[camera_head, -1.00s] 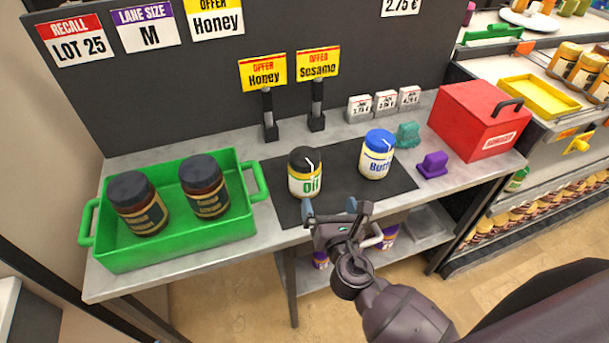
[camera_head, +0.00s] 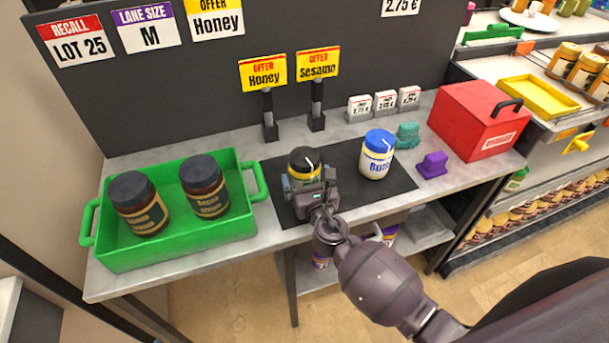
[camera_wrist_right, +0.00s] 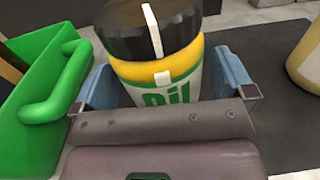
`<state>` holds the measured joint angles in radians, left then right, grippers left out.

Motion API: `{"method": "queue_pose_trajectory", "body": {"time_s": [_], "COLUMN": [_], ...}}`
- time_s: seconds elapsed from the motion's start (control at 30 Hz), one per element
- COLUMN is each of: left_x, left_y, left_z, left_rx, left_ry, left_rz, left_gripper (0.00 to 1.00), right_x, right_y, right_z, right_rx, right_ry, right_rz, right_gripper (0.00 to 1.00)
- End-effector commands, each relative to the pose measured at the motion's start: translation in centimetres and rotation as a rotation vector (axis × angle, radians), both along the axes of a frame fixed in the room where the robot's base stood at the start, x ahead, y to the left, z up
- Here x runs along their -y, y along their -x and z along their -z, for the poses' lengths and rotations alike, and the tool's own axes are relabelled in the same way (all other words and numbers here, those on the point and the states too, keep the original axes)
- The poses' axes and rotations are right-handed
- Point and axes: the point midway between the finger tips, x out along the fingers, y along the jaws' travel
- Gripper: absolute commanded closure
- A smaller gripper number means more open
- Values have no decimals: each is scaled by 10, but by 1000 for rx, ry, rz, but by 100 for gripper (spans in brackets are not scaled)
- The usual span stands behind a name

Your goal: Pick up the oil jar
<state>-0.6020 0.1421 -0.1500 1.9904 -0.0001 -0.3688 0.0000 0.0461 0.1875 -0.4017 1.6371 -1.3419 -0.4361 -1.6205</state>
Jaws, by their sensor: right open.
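The oil jar (camera_head: 304,162) has a black lid, a yellow band and a white label with green letters. It stands upright on the black mat (camera_head: 395,191), and its lower front is hidden behind my right gripper (camera_head: 309,184) in the head view. In the right wrist view the oil jar (camera_wrist_right: 165,55) stands between the two blue-grey fingers of the open right gripper (camera_wrist_right: 168,88), one finger on each side. I cannot tell whether either finger touches it. My left gripper is not in view.
A blue-lidded jar (camera_head: 377,156) stands right of the oil jar on the mat. A green tray (camera_head: 150,254) with two dark jars is at the left. Two sign stands are behind the mat. A purple object (camera_head: 432,166), a teal object (camera_head: 407,135) and a red box (camera_head: 470,122) are at the right.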

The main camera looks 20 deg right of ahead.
Motion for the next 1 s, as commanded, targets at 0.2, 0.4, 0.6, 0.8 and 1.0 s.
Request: {"method": "queue_pose_trajectory", "body": {"time_s": [0.2,0.4,0.6,0.8,1.0], "left_x": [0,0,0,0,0], "left_y": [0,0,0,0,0], "left_z": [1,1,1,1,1], "left_rx": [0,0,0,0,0], "left_ry": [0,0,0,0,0], "left_rz": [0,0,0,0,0], "left_gripper": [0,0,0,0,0], "right_x": [0,0,0,0,0], "right_y": [-18,-18,-18,-18,-18], "right_z": [0,0,0,0,-1], "right_rx": [-1,-1,-1,-1,2], "right_ry": [-1,-1,-1,-1,-1], "right_rz": [0,0,0,0,0], "right_gripper": [0,0,26,55,55]}}
